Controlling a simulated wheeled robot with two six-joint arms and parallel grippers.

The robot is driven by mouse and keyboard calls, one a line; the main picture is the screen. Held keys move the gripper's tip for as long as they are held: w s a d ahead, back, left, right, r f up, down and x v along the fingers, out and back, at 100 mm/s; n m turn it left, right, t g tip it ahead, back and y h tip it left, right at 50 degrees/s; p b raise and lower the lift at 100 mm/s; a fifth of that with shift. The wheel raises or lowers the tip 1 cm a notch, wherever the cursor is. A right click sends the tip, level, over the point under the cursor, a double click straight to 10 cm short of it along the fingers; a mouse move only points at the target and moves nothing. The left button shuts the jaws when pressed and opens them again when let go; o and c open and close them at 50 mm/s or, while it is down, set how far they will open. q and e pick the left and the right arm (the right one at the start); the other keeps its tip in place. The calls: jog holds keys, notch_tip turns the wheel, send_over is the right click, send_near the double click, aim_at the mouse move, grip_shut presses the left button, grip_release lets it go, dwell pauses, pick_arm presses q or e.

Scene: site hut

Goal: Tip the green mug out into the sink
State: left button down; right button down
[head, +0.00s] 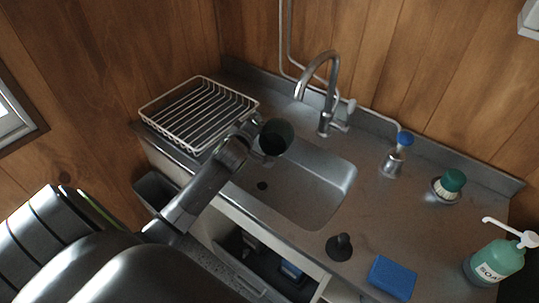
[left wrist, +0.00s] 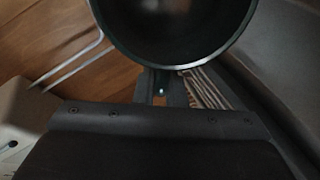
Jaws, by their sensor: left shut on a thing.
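The dark green mug (head: 277,137) is held above the back left part of the sink (head: 322,198). Its round mouth faces the head camera, and I cannot tell how far it is tilted. My left gripper (head: 254,138) is shut on the mug. In the left wrist view the mug (left wrist: 172,28) fills the top middle, with a dark inside; whether anything is in it does not show. The sink basin looks empty, with a dark drain at its left. My right gripper is in neither view.
A white wire dish rack (head: 199,112) stands left of the sink. The curved tap (head: 327,95) rises behind it. A blue-topped bottle (head: 396,155), green brush (head: 448,185), dark plug (head: 339,246), blue sponge (head: 391,278) and soap bottle (head: 496,261) stand to the right.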

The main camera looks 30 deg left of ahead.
pick_arm(q)
jog(key=shift+w+f, duration=0.2)
jog(key=shift+w, duration=0.05)
jog(key=shift+w+a+r+g+p, duration=0.15)
jog(key=shift+w+g+p, duration=0.15)
jog(key=shift+g+p, duration=0.3)
jog(key=f+g+p, duration=0.1)
jog(key=p, duration=0.2)
jog(key=w+g+h+p, duration=0.1)
jog(key=p, duration=0.3)
jog(key=shift+w+a+f+g, duration=0.25)
jog(key=shift+f+g, duration=0.15)
jog(key=w+g+h+b, duration=0.1)
jog(key=w+g+b, duration=0.1)
jog(key=g+b, duration=0.1)
jog(key=w+a+f+g+h+b, duration=0.1)
jog(key=w+g+b, duration=0.1)
jog(key=g+b, duration=0.1)
jog(key=w+a+g+h+b, duration=0.1)
jog(key=w+g+b, duration=0.2)
jog(key=g, duration=0.1)
jog(key=shift+a+f, duration=0.15)
jog(key=shift+f, duration=0.15)
jog(key=shift+r+b, duration=0.25)
jog(key=shift+b, duration=0.9)
